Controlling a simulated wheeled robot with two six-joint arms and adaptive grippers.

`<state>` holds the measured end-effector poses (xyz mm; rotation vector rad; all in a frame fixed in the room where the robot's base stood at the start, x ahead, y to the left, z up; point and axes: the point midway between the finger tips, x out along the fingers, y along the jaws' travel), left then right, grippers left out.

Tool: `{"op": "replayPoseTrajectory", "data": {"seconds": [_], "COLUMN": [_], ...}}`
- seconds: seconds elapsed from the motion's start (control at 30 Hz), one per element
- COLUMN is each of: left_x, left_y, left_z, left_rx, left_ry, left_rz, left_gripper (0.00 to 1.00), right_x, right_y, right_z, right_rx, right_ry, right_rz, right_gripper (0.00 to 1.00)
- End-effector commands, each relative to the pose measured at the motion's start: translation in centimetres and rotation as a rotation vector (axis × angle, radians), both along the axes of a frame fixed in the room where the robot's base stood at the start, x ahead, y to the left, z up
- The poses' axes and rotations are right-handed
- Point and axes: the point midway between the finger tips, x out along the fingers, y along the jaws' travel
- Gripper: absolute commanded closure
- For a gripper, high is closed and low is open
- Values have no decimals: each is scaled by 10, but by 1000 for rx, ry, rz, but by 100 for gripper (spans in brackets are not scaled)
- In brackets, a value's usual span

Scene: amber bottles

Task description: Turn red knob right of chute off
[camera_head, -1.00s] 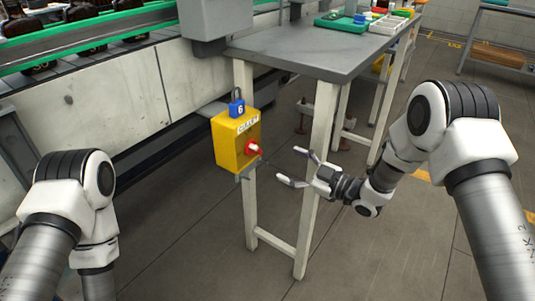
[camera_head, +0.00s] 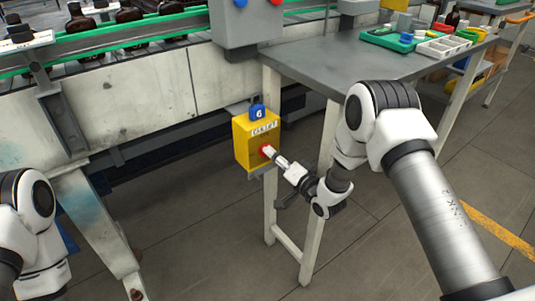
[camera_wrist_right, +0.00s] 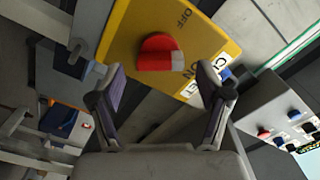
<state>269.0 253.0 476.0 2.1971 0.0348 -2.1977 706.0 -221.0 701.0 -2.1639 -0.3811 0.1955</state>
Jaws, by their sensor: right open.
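A yellow box (camera_head: 243,150) with a blue tag marked 6 (camera_head: 258,111) is fixed by the table leg, and a red knob (camera_head: 266,151) sticks out of its front. In the right wrist view the red knob (camera_wrist_right: 153,54) has a white mark on its right side, and the letters OFF (camera_wrist_right: 184,18) show on the yellow face (camera_wrist_right: 120,30). My right gripper (camera_head: 277,158) is at the knob; in the wrist view its open fingers (camera_wrist_right: 159,82) lie left and right below the knob, empty. Contact cannot be told. My left arm shows at left, its gripper outside the view.
A grey table (camera_head: 335,65) stands above the box, with a green tray (camera_head: 390,38) and a white divided tray (camera_head: 443,45) on it. A conveyor with dark bottles (camera_head: 128,14) runs along the back. A grey control box (camera_head: 246,20) has blue and red buttons. The floor at right is open.

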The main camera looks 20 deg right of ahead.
Motion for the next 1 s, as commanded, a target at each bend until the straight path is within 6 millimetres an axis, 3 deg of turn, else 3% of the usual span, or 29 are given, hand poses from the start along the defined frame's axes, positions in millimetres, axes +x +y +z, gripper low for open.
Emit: {"op": "replayPoseTrajectory", "data": {"seconds": [0.2, 0.43, 0.6, 1.0], "left_x": [0, 0, 0, 0], "left_y": [0, 0, 0, 0], "left_z": [-3, -3, -3, -3], "left_rx": [0, 0, 0, 0], "left_ry": [1, 1, 1, 1], "left_rz": [0, 0, 0, 0], "left_gripper": [60, 60, 60, 60], "right_x": [26, 27, 27, 27], "right_y": [9, 10, 10, 10], "right_z": [-1, 0, 0, 0], "right_rx": [-2, -2, -2, -33], "right_ry": [0, 0, 0, -11], "right_rz": [1, 1, 1, 1], "right_gripper": [23, 23, 83, 83]}}
